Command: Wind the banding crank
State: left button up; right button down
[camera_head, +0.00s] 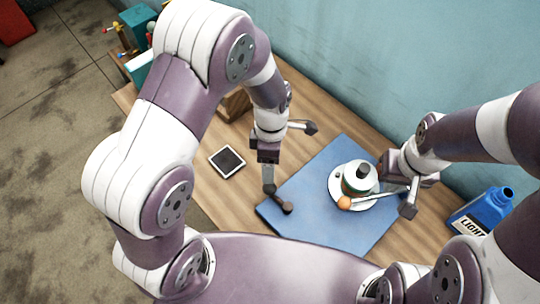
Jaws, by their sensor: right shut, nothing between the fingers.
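A thin pale bar with an orange knob (344,202) shows at the wheel's front, perhaps the crank. My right gripper (407,209) is shut and empty to the right of the wheel; the bar passes close by it, and I cannot tell whether they touch. My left gripper (299,167) is over the mat's left part, fingers spread, with nothing seen between them.
A blue bottle with a white label (483,213) stands at the right. A small dark framed tile (227,161) lies left of the mat on the wooden table (205,185). Teal boxes (138,20) stand at the far left end. A blue-green wall (370,60) runs behind.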

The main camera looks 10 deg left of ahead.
pick_arm(q)
jog(key=shift+w+r, duration=0.2)
jog(key=shift+r, duration=0.8)
jog(key=shift+w+r, duration=0.2)
jog(key=shift+r, duration=0.75)
jog(key=s+a+r+m+t+b, duration=0.1)
jog(key=s+a+r+m, duration=0.1)
jog(key=a+m, duration=0.3)
jog(key=s+a+r+m+t+b, duration=0.1)
jog(key=a+m, duration=0.4)
jog(key=m, duration=0.9)
jog(key=shift+s+r+t, duration=0.5)
jog(key=shift+s+t, duration=0.3)
jog(key=shift+s, duration=0.45)
jog(key=shift+s+a, duration=0.1)
jog(key=shift+s, duration=0.05)
